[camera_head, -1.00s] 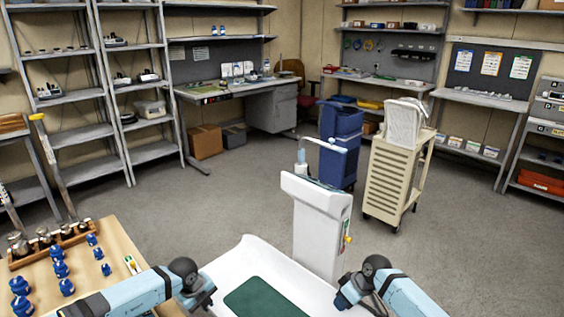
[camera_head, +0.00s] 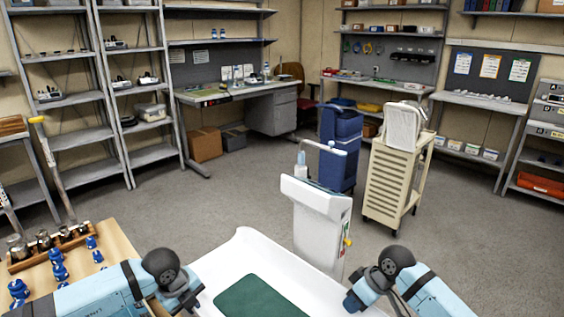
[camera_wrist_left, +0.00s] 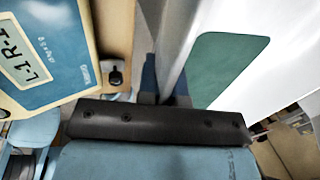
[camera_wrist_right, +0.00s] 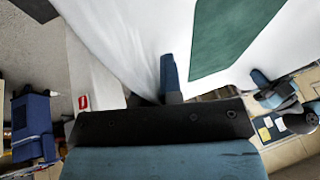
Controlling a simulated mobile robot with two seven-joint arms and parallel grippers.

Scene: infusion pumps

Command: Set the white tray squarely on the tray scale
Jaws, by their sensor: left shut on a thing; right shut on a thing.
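The white tray (camera_head: 237,256) is at the bottom middle of the head view, with a dark green pad (camera_head: 262,298) on its floor. My left gripper (camera_head: 187,298) is shut on its left rim and my right gripper (camera_head: 357,300) on its right rim. The tray's white wall also shows at the fingers in the left wrist view (camera_wrist_left: 184,38) and the right wrist view (camera_wrist_right: 135,40). A white upright unit (camera_head: 318,222) with a bent handle stands just beyond the tray. The tray hides whatever is under it, and I cannot make out a scale platform.
A wooden table (camera_head: 112,240) at left holds blue-topped pieces and a rack of metal weights (camera_head: 45,242). Behind the white unit stand a blue bin cart (camera_head: 342,140) and a beige drawer cart (camera_head: 390,180). Shelves and benches line the walls. Grey floor is open at mid-left.

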